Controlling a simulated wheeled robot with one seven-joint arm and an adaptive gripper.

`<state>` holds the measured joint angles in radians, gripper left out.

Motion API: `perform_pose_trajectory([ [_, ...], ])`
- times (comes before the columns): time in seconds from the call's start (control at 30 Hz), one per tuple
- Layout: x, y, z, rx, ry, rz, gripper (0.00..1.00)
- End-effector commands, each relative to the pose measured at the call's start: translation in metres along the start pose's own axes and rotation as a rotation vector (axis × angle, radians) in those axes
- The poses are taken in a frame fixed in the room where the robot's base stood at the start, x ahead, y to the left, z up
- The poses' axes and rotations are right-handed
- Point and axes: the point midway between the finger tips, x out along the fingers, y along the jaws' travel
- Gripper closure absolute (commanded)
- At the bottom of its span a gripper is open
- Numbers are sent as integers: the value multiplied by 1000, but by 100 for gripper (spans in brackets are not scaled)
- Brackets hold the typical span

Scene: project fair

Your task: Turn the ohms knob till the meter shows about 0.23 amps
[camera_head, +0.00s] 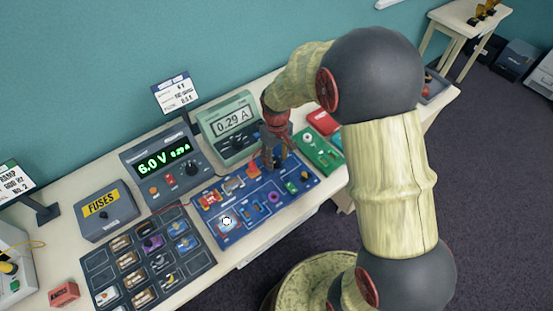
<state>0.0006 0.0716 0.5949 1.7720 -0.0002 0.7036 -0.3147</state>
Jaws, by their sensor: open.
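My gripper (273,166) is open and points down over the back right part of the board, in front of the meter. I cannot make out the ohms knob for certain; the gripper covers that part of the board. I cannot tell whether the fingers touch anything. A round white part (227,221) at the board's front left looks bright.
A dark power supply (164,170) reading 6.0 V stands left of the meter. A grey FUSES box (106,212) and a dark parts tray (148,259) are further left. Green (320,152) and red (323,122) boards lie to the right.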

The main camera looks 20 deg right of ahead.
Motion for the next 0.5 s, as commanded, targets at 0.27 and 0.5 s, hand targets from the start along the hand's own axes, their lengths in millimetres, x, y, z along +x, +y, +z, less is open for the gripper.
perform_pose_trajectory([
  [0.27,0,0,0,0,1,0,60],
  [0.5,0,0,0,0,1,0,74],
])
